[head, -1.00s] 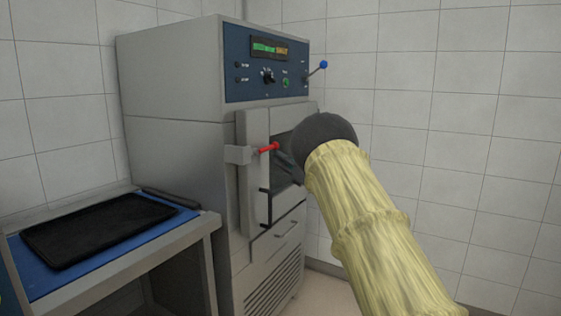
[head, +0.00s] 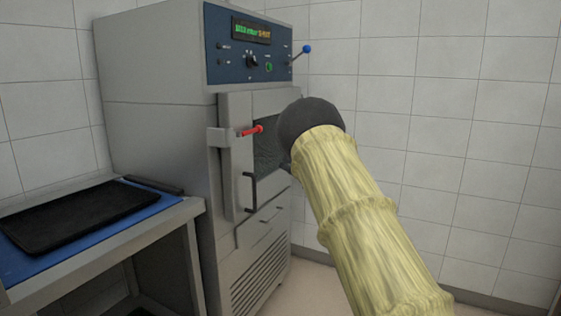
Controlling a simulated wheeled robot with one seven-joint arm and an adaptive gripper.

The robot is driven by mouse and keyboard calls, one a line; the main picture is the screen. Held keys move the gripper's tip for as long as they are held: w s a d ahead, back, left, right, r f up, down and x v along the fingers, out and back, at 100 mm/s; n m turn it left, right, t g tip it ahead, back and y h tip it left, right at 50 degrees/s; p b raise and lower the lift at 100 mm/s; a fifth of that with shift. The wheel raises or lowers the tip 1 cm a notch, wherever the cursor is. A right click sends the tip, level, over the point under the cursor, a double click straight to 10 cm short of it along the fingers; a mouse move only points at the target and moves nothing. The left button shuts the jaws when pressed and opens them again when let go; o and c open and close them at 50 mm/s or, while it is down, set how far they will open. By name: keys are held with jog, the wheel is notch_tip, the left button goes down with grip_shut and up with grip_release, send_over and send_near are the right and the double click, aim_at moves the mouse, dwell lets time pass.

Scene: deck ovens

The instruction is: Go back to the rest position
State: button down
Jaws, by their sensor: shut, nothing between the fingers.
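My arm, in a pale yellow sleeve (head: 365,225) with a dark rounded end (head: 310,118), reaches up from the lower right in the head view. Its end overlaps the right side of the oven front in the picture. My gripper's fingers do not show; they are out of sight beyond the dark end. The grey deck oven (head: 160,130) stands at the centre left. Its door (head: 235,165) has a dark window (head: 267,150), a black handle (head: 250,192) and a red-tipped latch (head: 252,131). The arm hides part of the door's right side, so I cannot tell whether it is fully shut.
A black baking tray (head: 80,215) lies on a blue-topped table (head: 125,236) left of the oven. The control panel (head: 255,48) has a lit display and a blue-knobbed lever (head: 301,54). Tiled walls stand behind. Some bare floor (head: 310,285) shows right of the oven.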

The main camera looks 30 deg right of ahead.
jog(key=s+a+f+m+g+h, duration=0.1)
jog(key=s+f+m+h, duration=0.2)
jog(key=f+m, duration=0.5)
jog(key=s+a+f+m+h, duration=0.1)
jog(key=s+f+m+h, duration=0.2)
jog(key=f, duration=0.9)
jog(key=s+a+f+m+g+h, duration=0.1)
jog(key=s+f+m+h, duration=0.15)
jog(key=f+m, duration=0.6)
jog(key=s+a+f+m+g+h, duration=0.2)
jog(key=s+a+f+m+g, duration=0.3)
jog(key=s+f, duration=0.8)
jog(key=s+a+f+m+g+h, duration=0.25)
jog(key=s+a+f+m, duration=0.4)
jog(key=s+f, duration=0.7)
jog(key=s+a+f+m+g+y, duration=0.1)
jog(key=s+a+f+m+g, duration=0.2)
jog(key=s, duration=0.7)
jog(key=s+a+f+m+g, duration=0.1)
jog(key=s+a+m+g, duration=0.3)
jog(key=s, duration=0.6)
jog(key=s+a+f+m+g+y, duration=0.15)
jog(key=s+a, duration=0.35)
jog(key=s, duration=0.5)
notch_tip(320, 180, up, 18)
jog(key=p, duration=1.7)
jog(key=shift+w+d+f+m+g+h+p, duration=0.15)
jog(key=shift+w+d+m+g+h+p, duration=0.05)
jog(key=shift+w+m+g+h+p, duration=0.2)
